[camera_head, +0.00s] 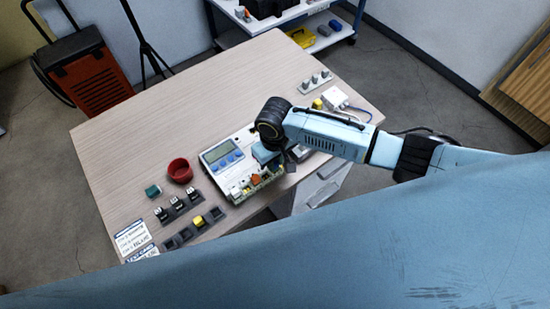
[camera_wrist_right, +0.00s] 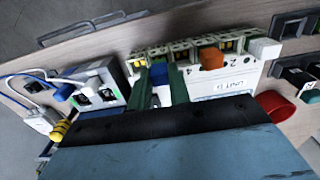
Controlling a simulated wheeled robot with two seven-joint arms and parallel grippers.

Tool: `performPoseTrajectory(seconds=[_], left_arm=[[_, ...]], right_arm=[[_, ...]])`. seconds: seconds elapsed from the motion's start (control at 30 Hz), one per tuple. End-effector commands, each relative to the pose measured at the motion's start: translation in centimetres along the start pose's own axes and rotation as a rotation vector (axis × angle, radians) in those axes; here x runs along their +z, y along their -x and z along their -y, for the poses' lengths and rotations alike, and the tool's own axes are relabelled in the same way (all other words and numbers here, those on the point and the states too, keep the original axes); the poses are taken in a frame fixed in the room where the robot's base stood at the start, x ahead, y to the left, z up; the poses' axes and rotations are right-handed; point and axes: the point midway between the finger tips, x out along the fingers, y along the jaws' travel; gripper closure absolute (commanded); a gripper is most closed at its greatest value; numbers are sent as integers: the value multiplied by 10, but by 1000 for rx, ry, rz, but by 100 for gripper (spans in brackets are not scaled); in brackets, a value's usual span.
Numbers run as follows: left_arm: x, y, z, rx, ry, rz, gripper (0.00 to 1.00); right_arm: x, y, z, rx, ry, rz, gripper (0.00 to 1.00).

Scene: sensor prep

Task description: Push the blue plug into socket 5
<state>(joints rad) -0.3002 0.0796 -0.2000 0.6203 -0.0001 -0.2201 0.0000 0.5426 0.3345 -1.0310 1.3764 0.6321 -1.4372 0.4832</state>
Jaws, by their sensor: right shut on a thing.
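The white controller unit (camera_head: 222,156) with a grey display and blue buttons lies on the table under my right arm. Its row of numbered sockets (camera_wrist_right: 190,50) runs along one edge in the right wrist view. An orange plug (camera_wrist_right: 211,59) and a white plug (camera_wrist_right: 264,48) sit along that row. My right gripper (camera_wrist_right: 160,84) is shut on the blue plug (camera_wrist_right: 158,72), which shows between its dark green fingers at the socket row. The plug's tip and the socket behind it are hidden, so I cannot tell how deep it sits or the socket's number. My left gripper is out of view.
A red ring-shaped cup (camera_head: 180,170), a teal block (camera_head: 153,190) and dark holders (camera_head: 178,208) with a yellow plug (camera_head: 198,222) stand left of the unit. A white box with cables (camera_head: 335,97) and a grey peg strip (camera_head: 316,82) lie behind. The table's back left (camera_head: 165,115) is clear.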

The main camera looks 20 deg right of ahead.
Motion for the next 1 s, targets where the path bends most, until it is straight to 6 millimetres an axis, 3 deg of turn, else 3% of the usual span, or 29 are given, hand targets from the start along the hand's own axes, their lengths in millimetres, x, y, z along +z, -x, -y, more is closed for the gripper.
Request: performPoseTrajectory(seconds=[1.0], left_arm=[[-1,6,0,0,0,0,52]], right_arm=[[1,-6,0,-1,0,1,100]])
